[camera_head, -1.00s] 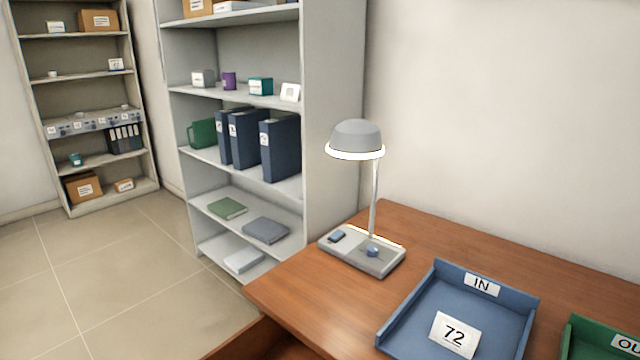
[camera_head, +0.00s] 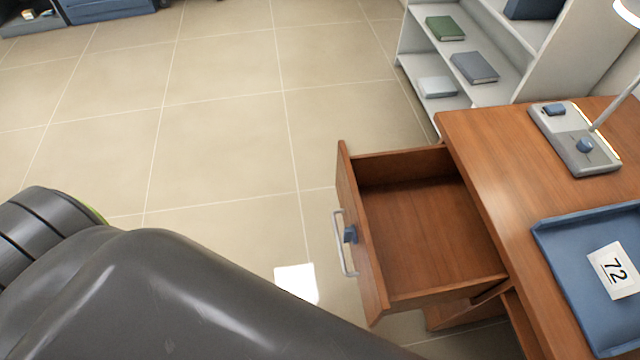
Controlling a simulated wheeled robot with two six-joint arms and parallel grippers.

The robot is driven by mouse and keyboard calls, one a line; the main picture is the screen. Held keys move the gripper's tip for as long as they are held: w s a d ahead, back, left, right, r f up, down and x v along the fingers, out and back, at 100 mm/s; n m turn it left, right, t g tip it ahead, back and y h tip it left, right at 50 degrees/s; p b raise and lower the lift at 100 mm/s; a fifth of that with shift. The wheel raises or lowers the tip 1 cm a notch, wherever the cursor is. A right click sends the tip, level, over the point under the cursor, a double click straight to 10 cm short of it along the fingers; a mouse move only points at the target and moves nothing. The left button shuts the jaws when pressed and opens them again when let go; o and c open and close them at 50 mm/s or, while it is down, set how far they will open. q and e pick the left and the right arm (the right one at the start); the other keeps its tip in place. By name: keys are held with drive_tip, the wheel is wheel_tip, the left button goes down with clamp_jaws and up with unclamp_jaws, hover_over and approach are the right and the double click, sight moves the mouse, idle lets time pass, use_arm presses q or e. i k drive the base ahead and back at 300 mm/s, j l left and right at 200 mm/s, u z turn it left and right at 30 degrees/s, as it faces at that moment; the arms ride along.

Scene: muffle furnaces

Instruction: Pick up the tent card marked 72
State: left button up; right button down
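The white tent card marked 72 (camera_head: 614,270) is in the blue tray (camera_head: 575,235) on the wooden desk, at the right edge of the view. The number reads sideways from here. My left arm, dark grey, fills the lower left of the view, but its gripper is outside the frame. My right gripper is not in view either. Nothing is seen touching the card.
An empty wooden drawer (camera_head: 425,225) stands pulled out from the desk (camera_head: 500,150), with a handle on its front. A lamp base (camera_head: 575,140) stands behind the tray. Grey shelves (camera_head: 500,88) stand beyond the desk. A white piece (camera_head: 296,282) shows at floor level. Open tiled floor lies left.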

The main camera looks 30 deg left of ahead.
sight(617, 273)
drive_tip(key=u, duration=0.5)
drive_tip(key=z, duration=1.8)
